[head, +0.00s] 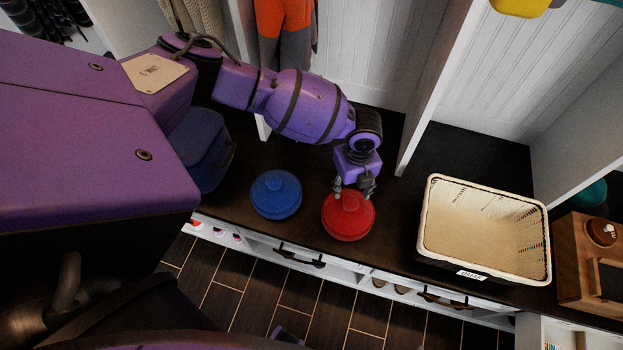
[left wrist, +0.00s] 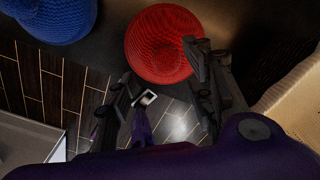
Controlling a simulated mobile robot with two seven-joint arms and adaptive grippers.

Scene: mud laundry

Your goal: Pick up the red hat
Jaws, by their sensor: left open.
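The red hat (head: 348,218) lies on the dark bench top in the head view, right of a blue hat. It also shows in the left wrist view (left wrist: 160,42), at the top middle, as a round knitted shape. My left gripper (head: 353,191) is open at the far edge of the red hat, with its fingers pointing down over it. In the left wrist view the two fingers (left wrist: 165,85) are spread and nothing is between them; the right finger overlaps the hat's edge. I cannot tell whether the fingers touch it. My right gripper is not in view.
A blue hat (head: 276,194) lies just left of the red one. A cream basket (head: 432,215) stands to the right on the bench (head: 395,235). A white upright divider (head: 425,95) rises behind the gripper. Drawers with dark handles are below the front edge.

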